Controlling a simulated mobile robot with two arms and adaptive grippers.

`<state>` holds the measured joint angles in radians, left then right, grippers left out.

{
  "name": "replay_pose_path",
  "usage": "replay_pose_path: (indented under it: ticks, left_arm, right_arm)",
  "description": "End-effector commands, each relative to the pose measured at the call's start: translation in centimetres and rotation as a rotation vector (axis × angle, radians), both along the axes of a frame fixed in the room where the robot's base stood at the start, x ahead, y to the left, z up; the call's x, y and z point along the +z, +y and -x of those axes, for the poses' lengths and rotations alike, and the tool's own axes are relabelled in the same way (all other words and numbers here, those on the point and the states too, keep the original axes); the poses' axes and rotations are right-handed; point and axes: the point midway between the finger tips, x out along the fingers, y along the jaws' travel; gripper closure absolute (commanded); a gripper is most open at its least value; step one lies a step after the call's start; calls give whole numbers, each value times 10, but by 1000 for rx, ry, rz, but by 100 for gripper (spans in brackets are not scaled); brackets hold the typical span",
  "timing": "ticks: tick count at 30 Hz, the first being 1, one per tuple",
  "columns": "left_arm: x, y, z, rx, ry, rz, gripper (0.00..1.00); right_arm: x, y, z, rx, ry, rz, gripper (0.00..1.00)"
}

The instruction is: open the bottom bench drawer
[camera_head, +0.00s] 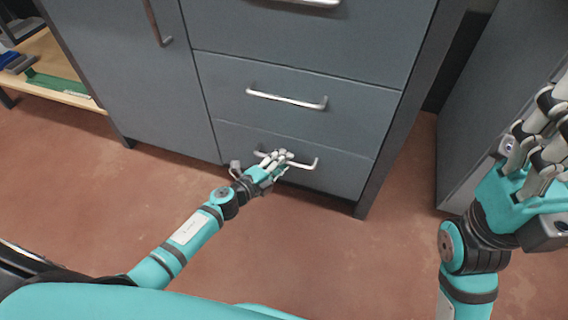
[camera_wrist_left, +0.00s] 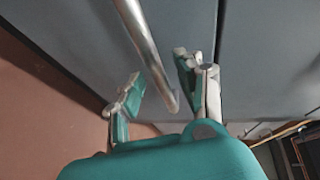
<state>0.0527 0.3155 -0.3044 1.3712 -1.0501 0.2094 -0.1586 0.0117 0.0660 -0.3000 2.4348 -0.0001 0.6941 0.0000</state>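The bottom bench drawer (camera_head: 340,175) is a grey front at the foot of the grey bench, flush with the drawer above. Its silver bar handle (camera_head: 305,165) is partly hidden behind my left gripper (camera_head: 273,160). In the left wrist view, the handle (camera_wrist_left: 147,48) runs between the two fingers of my left gripper (camera_wrist_left: 160,88). The fingers are apart, one on each side of the bar, with gaps showing. My right gripper (camera_head: 540,130) is raised at the right edge, away from the bench, and is partly cut off. Its finger opening is unclear.
The middle drawer (camera_head: 300,115) with its own bar handle is directly above. A grey cabinet door (camera_head: 120,70) is to the left. A wooden shelf (camera_head: 55,75) stands far left, and a grey cabinet (camera_head: 490,90) stands right. The reddish floor (camera_head: 330,245) before the drawer is clear.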

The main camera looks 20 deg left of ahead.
Motion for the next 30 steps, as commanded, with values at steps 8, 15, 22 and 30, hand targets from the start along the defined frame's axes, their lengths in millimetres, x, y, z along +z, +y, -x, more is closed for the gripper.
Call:
replay_pose_path:
  ticks: [8,15,22,30]
  left_arm:
    - [-2,-5,-10,0,0,0,64]
    - [-2,-5,-10,0,0,0,74]
    - [-2,-5,-10,0,1,0,100]
    - [-2,-4,-9,1,1,-2,100]
  right_arm:
    - [2,0,1,0,-12,2,60]
    - [2,1,1,0,-12,2,60]
    - [2,1,1,0,-13,1,60]
    - [2,1,1,0,-13,1,60]
